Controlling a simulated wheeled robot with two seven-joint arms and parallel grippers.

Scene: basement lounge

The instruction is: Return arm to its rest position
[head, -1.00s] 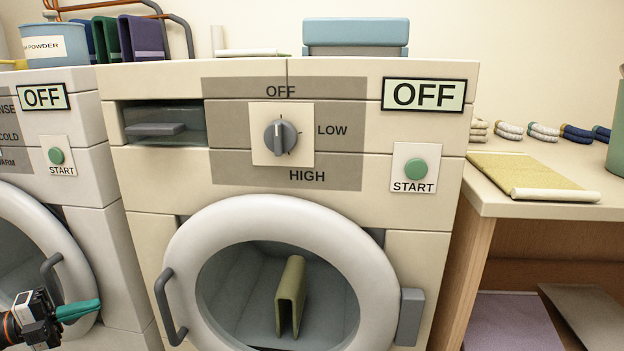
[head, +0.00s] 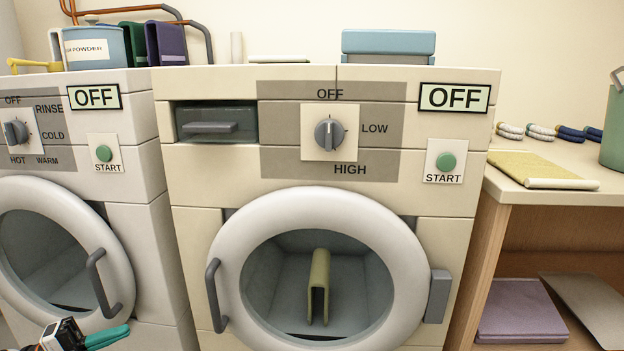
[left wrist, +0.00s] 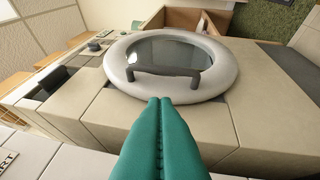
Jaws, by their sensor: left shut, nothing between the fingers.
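My left gripper (head: 108,337) shows at the lower left of the head view, in front of the left washing machine. Its green fingers are shut with nothing between them. In the left wrist view the closed fingers (left wrist: 159,103) point toward a round machine door (left wrist: 113,75) with a dark handle; I cannot tell whether they touch it. My right gripper is out of view.
The machine with the HIGH/LOW dial (head: 329,133) stands in the middle, its door (head: 228,300) closed, a folded olive cloth (head: 319,287) visible inside. The left washer (head: 145,240) stands beside it. A wooden table (head: 545,160) at right holds a yellow folded cloth (head: 541,169) and rolled socks.

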